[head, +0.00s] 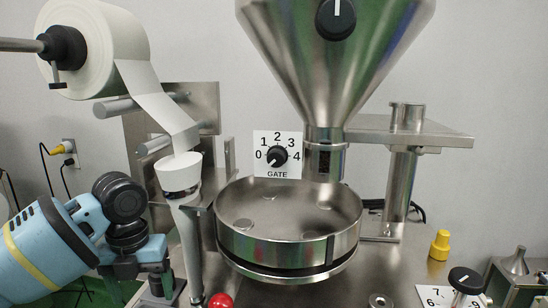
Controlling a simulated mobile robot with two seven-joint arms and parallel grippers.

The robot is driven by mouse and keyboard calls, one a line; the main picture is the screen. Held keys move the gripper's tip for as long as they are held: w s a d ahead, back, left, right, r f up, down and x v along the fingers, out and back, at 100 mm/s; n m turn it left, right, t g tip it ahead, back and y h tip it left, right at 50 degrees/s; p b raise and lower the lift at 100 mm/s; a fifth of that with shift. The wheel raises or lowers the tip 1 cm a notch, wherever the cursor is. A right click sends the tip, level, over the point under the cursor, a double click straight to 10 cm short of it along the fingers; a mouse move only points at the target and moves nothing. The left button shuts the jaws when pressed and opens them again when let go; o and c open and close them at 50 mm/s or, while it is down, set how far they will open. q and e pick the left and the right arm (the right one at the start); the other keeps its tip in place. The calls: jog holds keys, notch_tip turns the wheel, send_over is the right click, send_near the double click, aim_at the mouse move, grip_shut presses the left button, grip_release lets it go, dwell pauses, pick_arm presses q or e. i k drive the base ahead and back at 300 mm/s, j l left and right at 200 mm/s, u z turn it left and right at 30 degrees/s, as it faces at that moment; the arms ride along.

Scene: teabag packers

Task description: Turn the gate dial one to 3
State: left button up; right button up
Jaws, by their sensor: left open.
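The gate dial (277,157) is a small black round knob on a white plate marked GATE, with numbers 0 to 4 around it. The plate is just left of the steel hopper's outlet. The dial's white pointer mark appears to point to the lower left, near 0. My left gripper (140,279) is at the lower left, below and well left of the dial, apart from it. It is open, and I see nothing held in it; its fingertips are hard to make out. My right gripper is not in view.
A steel hopper (335,70) with another black knob (335,18) hangs above a round steel pan (290,247). A red ball knob (221,300) and another numbered dial (466,280) are low in front.

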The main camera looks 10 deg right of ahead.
aim_at(276, 156)
jog(key=k+l, duration=0.65)
jog(key=k, duration=0.25)
